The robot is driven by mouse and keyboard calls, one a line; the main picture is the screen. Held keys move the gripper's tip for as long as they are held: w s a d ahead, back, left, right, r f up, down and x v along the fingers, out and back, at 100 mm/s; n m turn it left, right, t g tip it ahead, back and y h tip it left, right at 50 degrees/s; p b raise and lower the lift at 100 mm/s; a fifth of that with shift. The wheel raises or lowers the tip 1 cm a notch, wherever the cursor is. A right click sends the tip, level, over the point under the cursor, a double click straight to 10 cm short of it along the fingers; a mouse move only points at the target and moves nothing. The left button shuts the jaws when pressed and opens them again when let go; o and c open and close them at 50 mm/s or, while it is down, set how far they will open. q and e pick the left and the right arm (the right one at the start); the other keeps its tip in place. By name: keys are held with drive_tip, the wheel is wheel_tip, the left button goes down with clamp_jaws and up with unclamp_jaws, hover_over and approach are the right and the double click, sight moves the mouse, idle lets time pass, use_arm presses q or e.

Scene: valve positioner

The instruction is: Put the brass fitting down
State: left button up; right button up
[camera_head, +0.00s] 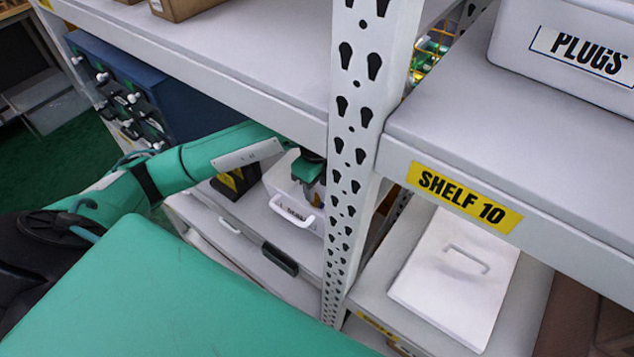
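My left arm reaches in from the left, under the upper shelf board. My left gripper (309,188) points down over a white bin (283,207) with a handle, just left of the perforated post. Its fingers are small in the view and partly hidden by the bin and post, so I cannot tell whether they are open or shut. I cannot make out the brass fitting; whether it is in the fingers or inside the bin is hidden. My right gripper is not in view.
The white perforated post (357,120) stands close right of my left gripper. The upper board (225,60) runs above my forearm. A blue drawer cabinet (150,90) stands behind the arm. A label (464,197) reads SHELF 10. A white lidded box (458,270) sits lower right.

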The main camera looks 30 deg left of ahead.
sight(317, 195)
use_arm(q)
drive_tip(key=shift+r+p, duration=0.3)
wheel_tip(317, 195, up, 8)
drive_tip(key=shift+b, duration=0.4)
idle(0.4)
